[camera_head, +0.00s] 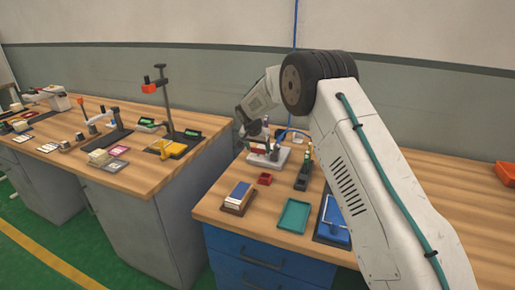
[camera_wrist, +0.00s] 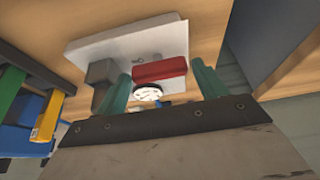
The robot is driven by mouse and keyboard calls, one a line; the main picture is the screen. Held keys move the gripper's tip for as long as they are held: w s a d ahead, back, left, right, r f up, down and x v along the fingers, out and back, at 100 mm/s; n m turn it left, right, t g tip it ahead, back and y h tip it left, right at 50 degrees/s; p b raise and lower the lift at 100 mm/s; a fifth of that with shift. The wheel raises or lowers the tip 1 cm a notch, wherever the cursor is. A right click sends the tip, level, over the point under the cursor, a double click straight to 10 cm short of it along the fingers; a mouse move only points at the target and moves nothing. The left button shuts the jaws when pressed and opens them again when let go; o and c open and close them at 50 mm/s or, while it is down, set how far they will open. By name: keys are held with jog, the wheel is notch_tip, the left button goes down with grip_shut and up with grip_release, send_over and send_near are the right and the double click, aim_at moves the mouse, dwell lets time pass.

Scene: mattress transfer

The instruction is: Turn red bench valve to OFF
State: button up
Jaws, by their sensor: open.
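The red valve handle (camera_wrist: 160,70) is a bar on a white base plate (camera_wrist: 90,45) in the wrist view. A grey block (camera_wrist: 102,72) sits beside it on the plate, and a round white part (camera_wrist: 148,93) shows just below the bar. My gripper (camera_wrist: 160,74) is open, its two green fingers apart at either end of the red bar. I cannot tell whether they touch it. In the head view the white base (camera_head: 268,160) stands on the right bench, with my arm's end above it; the handle is mostly hidden there.
The right bench (camera_head: 450,195) also holds a green tray (camera_head: 294,216), a small red bin (camera_head: 264,179), a book-like stack (camera_head: 238,197), a blue item (camera_head: 335,218) and an orange bin (camera_head: 506,173). A second bench (camera_head: 150,178) with several tools stands left, across a gap.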

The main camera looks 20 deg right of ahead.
jog(key=shift+c, duration=0.3)
jog(key=c, duration=0.6)
jog(key=shift+c, duration=0.2)
